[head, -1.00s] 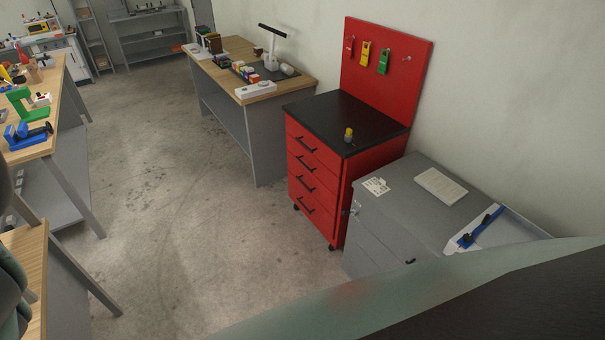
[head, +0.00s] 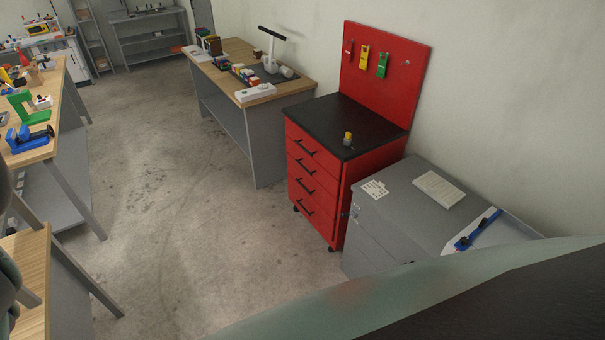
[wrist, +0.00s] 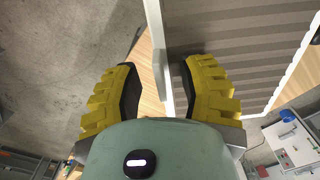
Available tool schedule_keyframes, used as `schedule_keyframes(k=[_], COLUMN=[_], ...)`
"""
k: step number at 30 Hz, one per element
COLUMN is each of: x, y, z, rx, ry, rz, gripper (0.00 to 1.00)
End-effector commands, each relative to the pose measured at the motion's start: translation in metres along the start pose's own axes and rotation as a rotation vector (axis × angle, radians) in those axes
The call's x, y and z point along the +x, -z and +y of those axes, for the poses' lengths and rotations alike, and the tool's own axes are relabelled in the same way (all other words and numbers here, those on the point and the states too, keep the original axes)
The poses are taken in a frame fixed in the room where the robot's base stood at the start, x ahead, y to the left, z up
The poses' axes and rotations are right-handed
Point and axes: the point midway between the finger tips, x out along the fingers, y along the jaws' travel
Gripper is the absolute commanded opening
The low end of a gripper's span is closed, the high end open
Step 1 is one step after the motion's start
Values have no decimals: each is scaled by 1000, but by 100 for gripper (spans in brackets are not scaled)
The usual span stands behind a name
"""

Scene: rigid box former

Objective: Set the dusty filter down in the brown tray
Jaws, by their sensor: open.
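In the wrist view, a grey pleated panel in a white frame (wrist: 235,35), which looks like the dusty filter, fills the upper right. My gripper (wrist: 158,65) is open, with its two yellow ribbed fingers spread apart. One white side of the frame runs through the gap between the fingers, and the right finger overlaps the pleated face. I cannot tell whether either finger touches the frame. The filter does not show in the head view, and I cannot make out the brown tray in either view.
In the head view, a red drawer cabinet (head: 309,175) stands beside a grey cabinet (head: 410,210) bearing papers and a blue-barred board. A wooden bench (head: 232,60) with a lamp is behind them. More benches (head: 35,245) line the left. The concrete floor between is clear.

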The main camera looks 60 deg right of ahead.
Motion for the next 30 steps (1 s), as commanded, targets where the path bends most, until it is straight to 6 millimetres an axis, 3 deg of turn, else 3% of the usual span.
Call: schedule_keyframes(k=[3,15,30], x=[0,0,0], y=[0,0,0], z=[-1,0,0], rx=[-2,-2,-2], ry=[0,-1,-1], rz=[0,0,0], gripper=[43,1,0])
